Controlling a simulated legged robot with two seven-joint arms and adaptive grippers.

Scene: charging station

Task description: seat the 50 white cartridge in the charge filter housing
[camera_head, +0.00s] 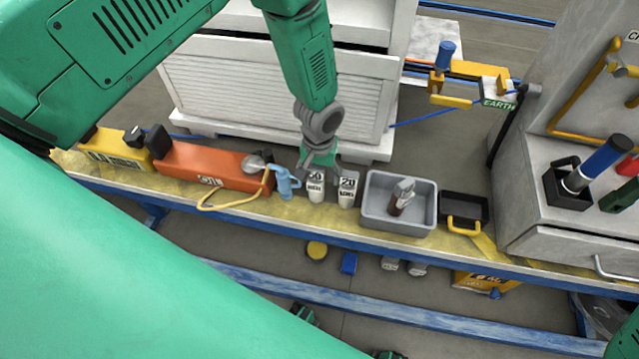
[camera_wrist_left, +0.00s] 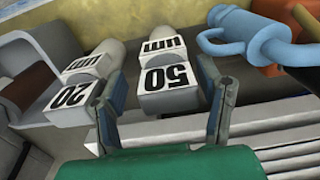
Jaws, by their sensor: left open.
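The white cartridge marked 50 (camera_head: 316,188) stands upright on the yellow bench, beside a similar white cartridge marked 20 (camera_head: 348,190). My left gripper (camera_head: 319,158) is over the 50 cartridge, pointing down. In the left wrist view, the 50 cartridge (camera_wrist_left: 166,88) lies between the two open fingers (camera_wrist_left: 160,78). The 20 cartridge (camera_wrist_left: 76,88) is just outside the left finger. I cannot tell whether a finger touches either cartridge. I cannot pick out the charge filter housing with certainty. My right gripper is not in view.
A light blue fitting (camera_head: 285,182) and an orange unit (camera_head: 212,167) with a yellow hose stand left of the cartridges. A grey bin (camera_head: 372,215) holding a brown-and-grey item and a black tray (camera_head: 464,203) are to the right. A slatted white cabinet (camera_head: 265,92) stands behind.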

